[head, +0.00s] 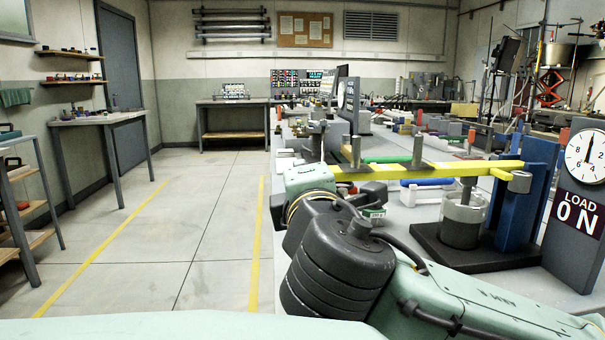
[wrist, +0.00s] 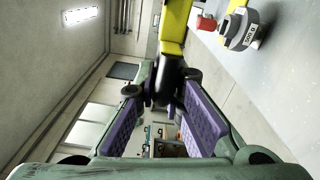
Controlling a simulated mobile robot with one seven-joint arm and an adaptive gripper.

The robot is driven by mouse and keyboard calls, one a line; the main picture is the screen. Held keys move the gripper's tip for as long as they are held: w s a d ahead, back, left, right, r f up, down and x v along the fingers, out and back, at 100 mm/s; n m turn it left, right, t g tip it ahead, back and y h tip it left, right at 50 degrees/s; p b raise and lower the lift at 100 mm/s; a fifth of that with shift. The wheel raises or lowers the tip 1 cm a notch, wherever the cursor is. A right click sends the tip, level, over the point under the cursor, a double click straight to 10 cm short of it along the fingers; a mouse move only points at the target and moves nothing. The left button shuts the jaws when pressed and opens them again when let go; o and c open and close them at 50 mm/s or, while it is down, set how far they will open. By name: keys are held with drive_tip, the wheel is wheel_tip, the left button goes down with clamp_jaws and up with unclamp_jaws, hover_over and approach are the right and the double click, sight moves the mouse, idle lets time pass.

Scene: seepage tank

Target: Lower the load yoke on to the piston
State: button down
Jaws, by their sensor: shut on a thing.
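The load yoke (head: 440,169) is a long yellow bar, nearly level in the head view. Its right part meets a blue upright stand (head: 518,195). Below the bar is the piston assembly, a grey cylinder (head: 461,228) with a clear collar on a black base. A dark piece shows just under the bar there; I cannot tell whether it touches the piston. My gripper (wrist: 166,100) is shut on a black handle (wrist: 172,88) at the yoke's near end, between the purple pads. The yellow bar (wrist: 174,30) runs up from it in the wrist view. In the head view my arm hides the grip.
A dial panel (head: 580,190) at the right reads LOAD 0 N. Other apparatus crowds the bench behind the yoke. A small 500 g weight (wrist: 238,30) shows in the wrist view. The floor (head: 185,210) to the left is clear.

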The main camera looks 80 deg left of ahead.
drive_tip(key=shift+w, duration=0.1)
drive_tip(key=c, duration=1.7)
unclamp_jaws()
drive_tip(key=shift+o, duration=0.2)
wheel_tip(320, 180, up, 10)
drive_tip(key=shift+d, duration=0.1)
